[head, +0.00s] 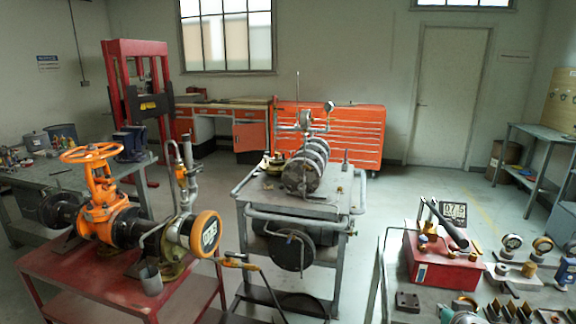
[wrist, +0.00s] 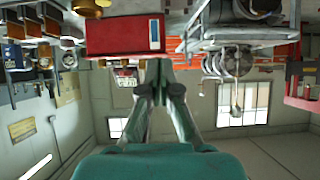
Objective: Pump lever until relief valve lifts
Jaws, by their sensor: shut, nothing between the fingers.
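A red hand pump (head: 440,262) stands on the grey bench at the right of the head view.
An orange gate valve (head: 100,200) sits on a red table (head: 62,277) at left. A grey cart (head: 300,206) stands mid-room. Gauges (head: 512,242) and brass fittings crowd the bench right of the pump. Floor behind the bench looks clear.

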